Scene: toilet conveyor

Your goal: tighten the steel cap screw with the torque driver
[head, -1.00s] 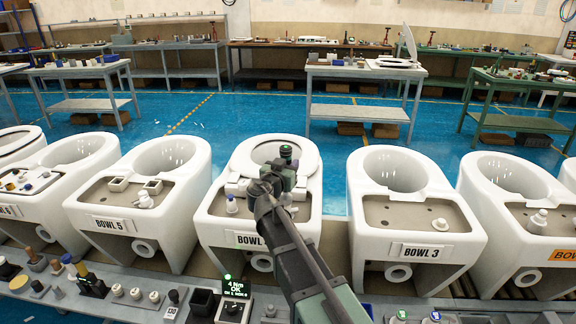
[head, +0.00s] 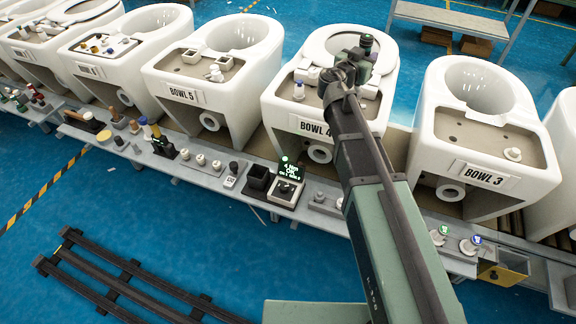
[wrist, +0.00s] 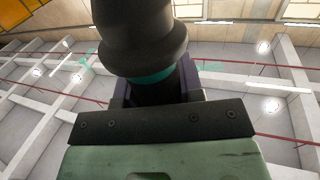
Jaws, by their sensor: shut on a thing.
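My gripper (head: 352,70) is over the rear deck of bowl 4 (head: 283,105), in front of its ring-shaped seat (head: 378,37). It is shut on a dark, round-bodied tool with a teal band, which looks like the torque driver (wrist: 143,35); the tool fills the top middle of the wrist view. In the head view, the tool's dark top with a green mark (head: 366,41) shows above my gripper. The tool's lower end and whatever is under it are hidden by my arm. I cannot make out the steel cap screw.
A small display (head: 289,168) on the front bench reads about 4 Nm and OK. Bowl 5 (head: 160,75) is to the left and bowl 3 (head: 436,135) to the right. The bench carries several small parts. A dark floor rail (head: 125,280) lies at the lower left.

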